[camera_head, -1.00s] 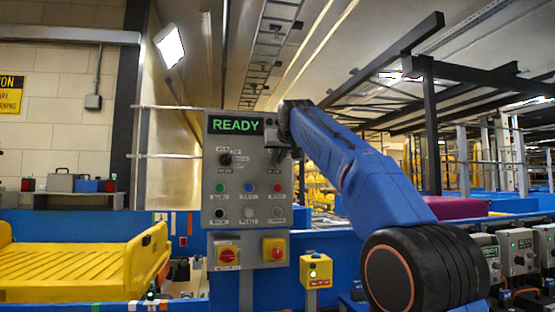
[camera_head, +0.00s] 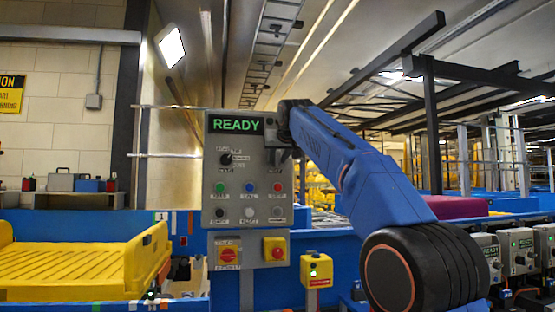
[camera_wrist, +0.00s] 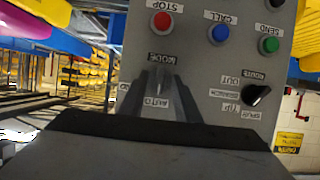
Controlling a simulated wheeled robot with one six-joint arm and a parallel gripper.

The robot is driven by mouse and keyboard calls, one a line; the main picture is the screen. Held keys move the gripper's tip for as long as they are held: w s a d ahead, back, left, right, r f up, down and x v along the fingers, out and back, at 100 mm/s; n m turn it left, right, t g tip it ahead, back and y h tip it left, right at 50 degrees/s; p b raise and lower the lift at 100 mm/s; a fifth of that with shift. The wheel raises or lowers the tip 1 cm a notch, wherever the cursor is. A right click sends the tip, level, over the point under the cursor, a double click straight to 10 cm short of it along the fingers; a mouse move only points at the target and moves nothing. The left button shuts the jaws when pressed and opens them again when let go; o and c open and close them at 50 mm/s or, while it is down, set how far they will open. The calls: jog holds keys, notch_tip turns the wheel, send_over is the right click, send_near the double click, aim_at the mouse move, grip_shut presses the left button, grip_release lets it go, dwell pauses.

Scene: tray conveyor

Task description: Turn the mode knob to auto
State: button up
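The grey control panel (camera_head: 238,195) stands ahead with a green READY display (camera_head: 236,124). The mode knob's place at the panel's upper right is covered by my arm in the head view. In the wrist view the panel is upside down. The MODE label (camera_wrist: 162,58) and AUTO label (camera_wrist: 156,103) show close around my gripper (camera_wrist: 160,80). Its two dark fingers point at the panel at the mode knob's place, with a narrow gap between them. The knob is mostly hidden by the fingers; its pointing direction and any grip on it are unclear.
The black route knob (camera_wrist: 257,95) is close beside the fingers. Red (camera_wrist: 161,22), blue (camera_wrist: 219,33) and green (camera_wrist: 268,44) buttons are near. A yellow tray (camera_head: 70,268) lies left; a yellow button box (camera_head: 316,270) stands right.

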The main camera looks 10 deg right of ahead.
jog(key=v, duration=1.7)
jog(key=shift+s, duration=0.2)
jog(key=shift+f, duration=0.1)
